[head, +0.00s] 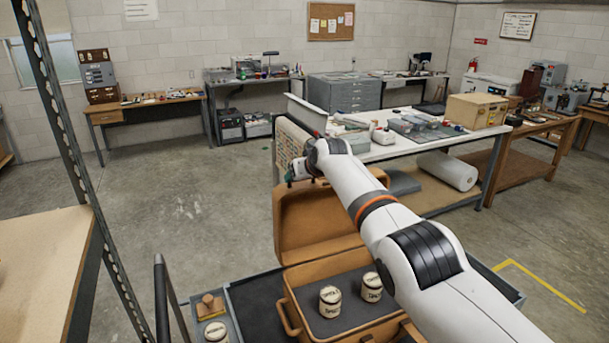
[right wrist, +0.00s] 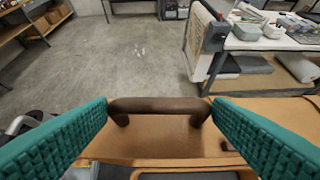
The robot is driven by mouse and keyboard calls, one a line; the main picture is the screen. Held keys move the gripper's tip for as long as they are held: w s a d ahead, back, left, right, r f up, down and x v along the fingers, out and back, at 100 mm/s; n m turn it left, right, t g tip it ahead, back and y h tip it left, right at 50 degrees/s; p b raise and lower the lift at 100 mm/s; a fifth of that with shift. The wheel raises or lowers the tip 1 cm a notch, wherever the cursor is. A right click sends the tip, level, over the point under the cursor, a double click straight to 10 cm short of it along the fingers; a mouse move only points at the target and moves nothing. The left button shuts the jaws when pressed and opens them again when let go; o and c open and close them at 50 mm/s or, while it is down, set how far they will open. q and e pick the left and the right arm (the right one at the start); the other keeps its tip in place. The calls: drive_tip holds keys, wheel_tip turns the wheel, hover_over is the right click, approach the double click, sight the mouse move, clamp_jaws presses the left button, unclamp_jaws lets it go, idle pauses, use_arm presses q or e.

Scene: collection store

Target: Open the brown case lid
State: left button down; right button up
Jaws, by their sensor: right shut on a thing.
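The brown case (head: 293,300) sits on a dark cart top with its lid (head: 305,225) raised, standing up from the back edge. Its dark inner floor shows, with two cream lettered jars (head: 330,301) (head: 371,287) on it. My right gripper (head: 297,172) is at the top edge of the lid. In the right wrist view, its two teal ridged pads are shut on the ends of a brown handle (right wrist: 158,104) on the lid. The arm hides part of the case's right side. My left gripper is in neither view.
A small tray with a wooden stamp-like block (head: 209,306) and another jar (head: 215,332) lies left of the case. A white worktable (head: 395,150) with items stands behind the lid. A metal rack post (head: 70,130) rises at left. Open concrete floor lies between.

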drive_tip(key=o, duration=1.1)
drive_tip(key=shift+r, duration=0.4)
drive_tip(key=shift+c, duration=0.2)
drive_tip(key=shift+o, duration=0.2)
drive_tip(key=shift+s+d+f, duration=0.1)
drive_tip(key=shift+s, duration=0.1)
drive_tip(key=b+v, duration=0.6)
drive_tip(key=v, duration=0.6)
drive_tip(key=shift+c, duration=0.2)
